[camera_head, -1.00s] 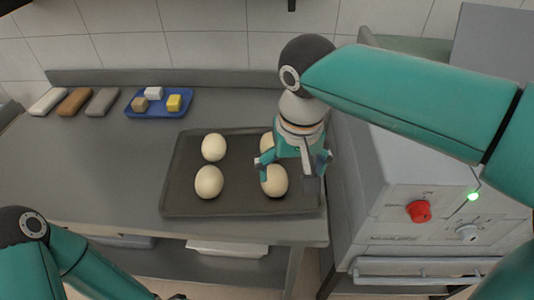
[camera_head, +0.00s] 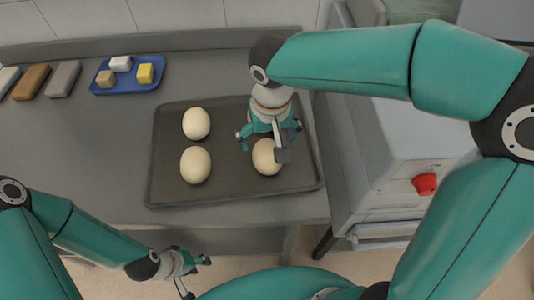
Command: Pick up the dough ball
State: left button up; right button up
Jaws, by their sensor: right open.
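Three pale, smooth dough balls show on a dark tray (camera_head: 222,190): one at the back left (camera_head: 196,123), one at the front left (camera_head: 195,165) and one at the front right (camera_head: 267,158). My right gripper (camera_head: 262,147) is over the right side of the tray, pointing down with its fingers spread. One finger overlaps the front right ball, and I cannot tell if it touches. The gripper hides the back right of the tray. My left gripper (camera_head: 196,277) is low in front of the counter, open and empty, away from the balls.
The tray lies on a grey counter (camera_head: 95,150). A blue tray (camera_head: 125,88) with three small blocks is at the back left, beside brown (camera_head: 31,81) and grey (camera_head: 63,79) bars. An oven with a red knob (camera_head: 424,184) stands at the right.

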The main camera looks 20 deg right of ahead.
aim_at(268, 149)
jog(key=shift+w+f+p, duration=0.15)
jog(key=shift+f+p, duration=0.05)
jog(key=shift+f, duration=1.5)
jog(key=shift+w+f+p, duration=0.15)
jog(key=shift+f, duration=1.5)
jog(key=c, duration=1.3)
jog(key=shift+r, duration=0.2)
notch_tip(268, 149, up, 20)
jog(key=shift+f+p, duration=0.15)
jog(key=shift+p, duration=0.25)
